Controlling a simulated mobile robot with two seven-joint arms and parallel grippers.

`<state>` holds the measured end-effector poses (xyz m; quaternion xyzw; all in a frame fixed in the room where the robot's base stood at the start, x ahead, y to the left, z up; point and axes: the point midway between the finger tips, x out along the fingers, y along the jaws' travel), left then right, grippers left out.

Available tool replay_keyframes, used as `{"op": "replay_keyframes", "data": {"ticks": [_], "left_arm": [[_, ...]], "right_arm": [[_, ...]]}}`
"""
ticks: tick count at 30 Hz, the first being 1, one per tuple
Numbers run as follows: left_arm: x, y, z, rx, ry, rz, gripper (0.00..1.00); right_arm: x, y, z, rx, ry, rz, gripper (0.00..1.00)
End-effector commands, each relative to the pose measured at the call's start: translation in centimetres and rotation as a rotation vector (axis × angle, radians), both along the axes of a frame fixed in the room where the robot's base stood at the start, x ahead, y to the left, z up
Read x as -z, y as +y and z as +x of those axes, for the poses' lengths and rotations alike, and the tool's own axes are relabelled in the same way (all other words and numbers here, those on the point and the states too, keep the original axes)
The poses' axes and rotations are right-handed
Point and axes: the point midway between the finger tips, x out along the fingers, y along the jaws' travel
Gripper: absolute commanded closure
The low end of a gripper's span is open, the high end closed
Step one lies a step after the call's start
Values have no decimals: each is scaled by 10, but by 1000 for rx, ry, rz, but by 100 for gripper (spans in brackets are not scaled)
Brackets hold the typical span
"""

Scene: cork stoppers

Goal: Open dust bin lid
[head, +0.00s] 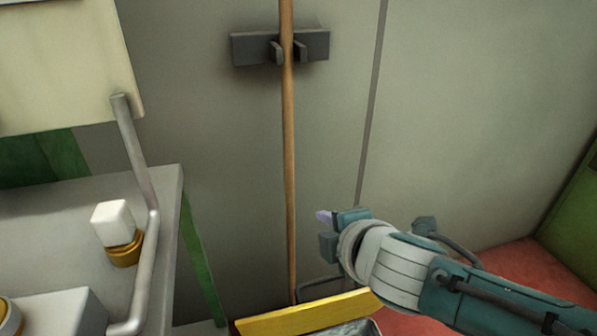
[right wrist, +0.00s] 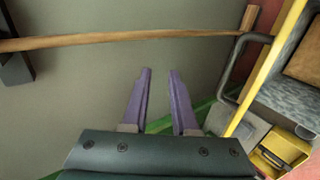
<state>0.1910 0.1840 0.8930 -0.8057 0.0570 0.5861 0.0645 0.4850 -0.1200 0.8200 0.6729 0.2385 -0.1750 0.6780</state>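What looks like the dust bin shows at the bottom of the head view, with a yellow edge (head: 305,313) and a grey metal part (head: 355,328) below it. Most of it is cut off, and I cannot tell how its lid sits. In the right wrist view, its yellow edge (right wrist: 262,75) runs along the right side, beside a thin grey bent handle (right wrist: 228,86). My right gripper (head: 325,222) is above the yellow edge, apart from it. In the right wrist view, its purple fingers (right wrist: 160,75) are spread with nothing between them. My left gripper is out of view.
A wooden pole (head: 289,150) stands against the wall in a dark grey holder (head: 250,48). A grey counter (head: 50,215) with a metal pipe (head: 148,190) is at left. A yellow box (right wrist: 280,150) shows in the right wrist view's corner. Red floor (head: 520,270) lies at right.

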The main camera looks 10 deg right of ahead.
Motion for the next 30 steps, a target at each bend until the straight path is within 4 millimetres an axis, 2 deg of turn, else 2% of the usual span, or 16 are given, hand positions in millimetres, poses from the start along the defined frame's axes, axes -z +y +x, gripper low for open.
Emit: {"op": "replay_keyframes", "data": {"ticks": [9, 15, 21, 28, 30], "left_arm": [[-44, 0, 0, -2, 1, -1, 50], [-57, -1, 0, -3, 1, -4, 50], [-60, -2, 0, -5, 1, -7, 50], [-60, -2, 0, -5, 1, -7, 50], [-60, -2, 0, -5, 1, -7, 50]], "right_arm": [[-36, -5, -43, 0, 2, 0, 73], [-50, -8, -69, 0, 0, 0, 73], [-55, -9, -79, 0, -1, -1, 73], [-55, -9, -79, 0, -1, -1, 73], [-56, -9, -79, 5, -1, 2, 67]]}}
